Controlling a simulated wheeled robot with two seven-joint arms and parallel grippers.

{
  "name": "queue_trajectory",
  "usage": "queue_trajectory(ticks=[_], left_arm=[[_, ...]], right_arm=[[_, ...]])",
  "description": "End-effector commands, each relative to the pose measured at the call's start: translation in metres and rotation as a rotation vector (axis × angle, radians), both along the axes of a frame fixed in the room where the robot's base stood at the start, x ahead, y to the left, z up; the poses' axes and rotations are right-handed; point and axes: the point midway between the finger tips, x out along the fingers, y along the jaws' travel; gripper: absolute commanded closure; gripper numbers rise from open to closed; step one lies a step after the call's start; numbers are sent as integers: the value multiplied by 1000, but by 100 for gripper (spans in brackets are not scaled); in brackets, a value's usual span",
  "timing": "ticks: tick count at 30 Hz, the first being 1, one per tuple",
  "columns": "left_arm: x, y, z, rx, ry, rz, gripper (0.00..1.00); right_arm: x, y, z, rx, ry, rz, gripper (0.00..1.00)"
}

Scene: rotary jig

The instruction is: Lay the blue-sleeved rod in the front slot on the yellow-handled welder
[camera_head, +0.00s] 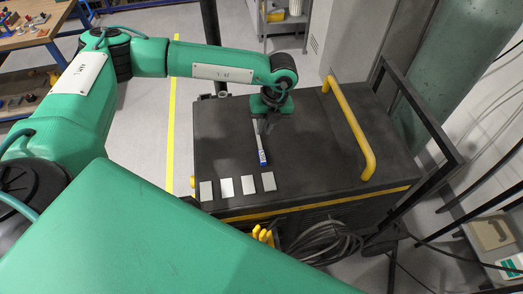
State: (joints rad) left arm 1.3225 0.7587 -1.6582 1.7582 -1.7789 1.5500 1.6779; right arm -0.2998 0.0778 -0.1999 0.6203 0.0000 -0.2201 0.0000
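The welder (320,165) is a dark box with a yellow handle (352,130) along its right side. A thin pale rod (258,141) with a blue sleeve (262,157) near its front end shows over the left part of the welder's top. My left gripper (265,127) is over the rod's rear end and points down. Its fingers are small and dark here, so I cannot tell whether they are closed on the rod, or whether the rod touches the top. No front slot can be made out clearly. My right gripper is not in view.
Several pale flat plates (227,188) lie in a row along the welder's front left edge. A black frame (425,110) and a green cylinder (455,65) stand at the right. Cables (325,242) hang in front. The top between rod and handle is clear.

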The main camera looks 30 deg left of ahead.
Motion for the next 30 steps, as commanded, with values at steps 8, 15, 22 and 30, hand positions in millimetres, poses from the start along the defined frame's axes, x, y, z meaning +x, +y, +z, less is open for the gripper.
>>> queue_trajectory(ticks=[8, 15, 22, 30], left_arm=[[-2, 2, -15, -1, 1, -1, 86], [-5, 6, -42, 0, 2, -2, 86], [-6, 9, -62, -1, 0, -1, 86], [-6, 9, -63, -1, 0, -1, 100]], right_arm=[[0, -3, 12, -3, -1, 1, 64], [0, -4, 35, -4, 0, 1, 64], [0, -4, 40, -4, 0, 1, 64], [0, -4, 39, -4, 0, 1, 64]])
